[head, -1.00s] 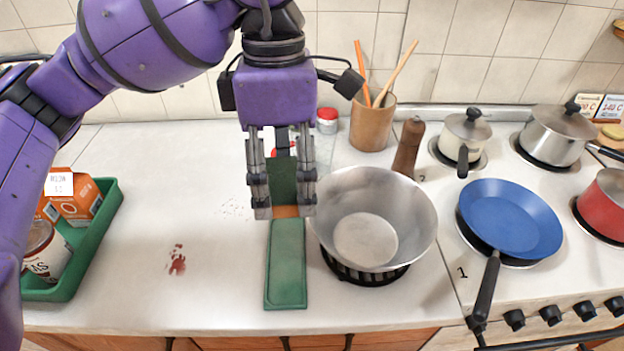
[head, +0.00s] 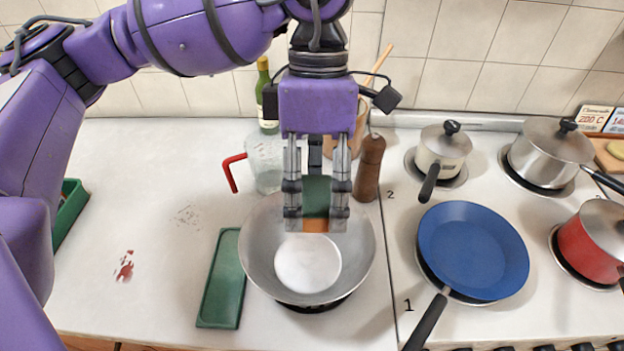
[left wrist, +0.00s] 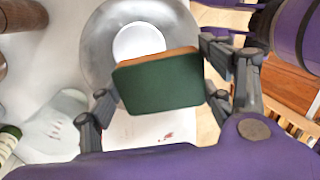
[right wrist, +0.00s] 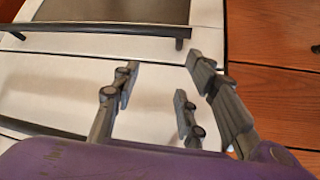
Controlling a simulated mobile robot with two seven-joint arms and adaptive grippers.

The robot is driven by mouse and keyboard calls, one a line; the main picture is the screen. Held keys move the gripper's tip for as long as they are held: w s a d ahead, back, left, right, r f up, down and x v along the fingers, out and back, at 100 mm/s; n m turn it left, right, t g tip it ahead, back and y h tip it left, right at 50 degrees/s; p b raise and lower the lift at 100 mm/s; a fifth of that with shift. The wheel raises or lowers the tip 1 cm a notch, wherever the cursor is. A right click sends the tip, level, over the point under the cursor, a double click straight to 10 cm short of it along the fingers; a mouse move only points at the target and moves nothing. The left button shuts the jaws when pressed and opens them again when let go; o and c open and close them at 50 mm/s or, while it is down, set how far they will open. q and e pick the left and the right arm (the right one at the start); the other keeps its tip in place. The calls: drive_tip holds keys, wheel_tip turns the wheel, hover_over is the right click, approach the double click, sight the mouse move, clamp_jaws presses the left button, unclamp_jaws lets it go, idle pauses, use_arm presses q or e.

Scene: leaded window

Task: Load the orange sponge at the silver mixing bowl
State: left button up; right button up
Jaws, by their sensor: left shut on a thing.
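The sponge (head: 316,197), dark green on one face with an orange layer, is between the fingers of my left gripper (head: 315,222). The left gripper is shut on it and holds it over the silver mixing bowl (head: 262,262). In the left wrist view the sponge (left wrist: 160,82) shows its green face, with the bowl (left wrist: 98,40) beyond it. The sponge hides part of the bowl; the visible inside of the bowl is empty. My right gripper (right wrist: 155,90) is open and empty in the right wrist view, near a white cabinet or oven front.
A green tray (head: 222,280) lies left of the bowl. A measuring jug (head: 264,160) with a red handle, a bottle (head: 265,95) and a brown pepper mill (head: 369,168) stand behind. A blue pan (head: 472,250) sits on the stove at right. A red stain (head: 124,266) marks the counter.

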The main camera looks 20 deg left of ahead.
use_arm(q)
drive_tip(key=shift+s+a+f, duration=0.2)
drive_tip(key=shift+a+f, duration=0.05)
drive_tip(key=shift+f, duration=0.3)
wheel_tip(320, 180, down, 11)
drive_tip(key=b, duration=0.6)
drive_tip(key=shift+f, duration=0.5)
drive_tip(key=shift+f+b, duration=0.35)
drive_tip(key=shift+b, duration=0.1)
use_arm(e)
wheel_tip(320, 180, down, 7)
drive_tip(key=s, duration=0.2)
drive_tip(key=shift+s+g, duration=0.35)
drive_tip(key=shift+g, duration=0.05)
drive_tip(key=shift+f, duration=0.1)
use_arm(q)
drive_tip(key=shift+r, duration=0.1)
